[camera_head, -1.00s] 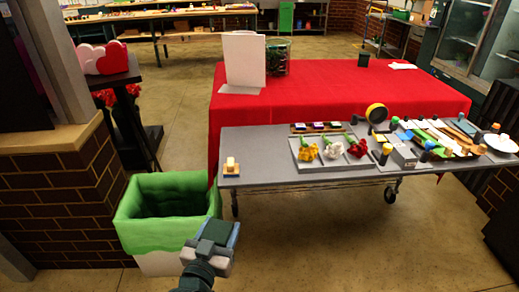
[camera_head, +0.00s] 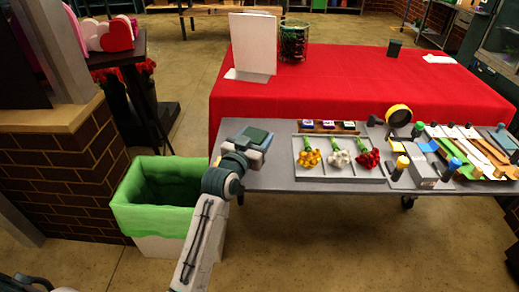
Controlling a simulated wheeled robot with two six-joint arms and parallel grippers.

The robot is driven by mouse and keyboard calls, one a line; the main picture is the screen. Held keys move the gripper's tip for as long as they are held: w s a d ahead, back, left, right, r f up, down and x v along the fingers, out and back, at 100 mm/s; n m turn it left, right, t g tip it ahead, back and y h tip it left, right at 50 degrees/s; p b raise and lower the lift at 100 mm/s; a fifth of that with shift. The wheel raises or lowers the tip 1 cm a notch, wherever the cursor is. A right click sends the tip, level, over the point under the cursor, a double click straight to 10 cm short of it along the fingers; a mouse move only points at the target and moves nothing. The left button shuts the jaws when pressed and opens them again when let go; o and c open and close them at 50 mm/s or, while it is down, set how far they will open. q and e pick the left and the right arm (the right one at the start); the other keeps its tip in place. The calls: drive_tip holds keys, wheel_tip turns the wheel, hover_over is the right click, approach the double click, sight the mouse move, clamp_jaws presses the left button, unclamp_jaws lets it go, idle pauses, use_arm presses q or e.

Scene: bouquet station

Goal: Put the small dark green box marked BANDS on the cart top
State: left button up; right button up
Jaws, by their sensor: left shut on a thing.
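My left gripper (camera_head: 247,147) is shut on a small dark green box (camera_head: 256,134). Any marking on the box is too small to read. The gripper and box are over the left end of the grey cart top (camera_head: 285,181). I cannot tell whether the box touches the surface. My left arm hides part of the cart's left edge. My right gripper is not in view.
A tray (camera_head: 340,175) with yellow, white and red flowers lies right of the gripper. Tools and papers crowd the cart's right side. A green-lined bin (camera_head: 150,215) stands left of the cart. A red-covered table (camera_head: 330,95) is behind it.

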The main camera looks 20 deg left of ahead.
use_arm(q)
drive_tip(key=shift+f, duration=2.95)
drive_tip(key=o, duration=1)
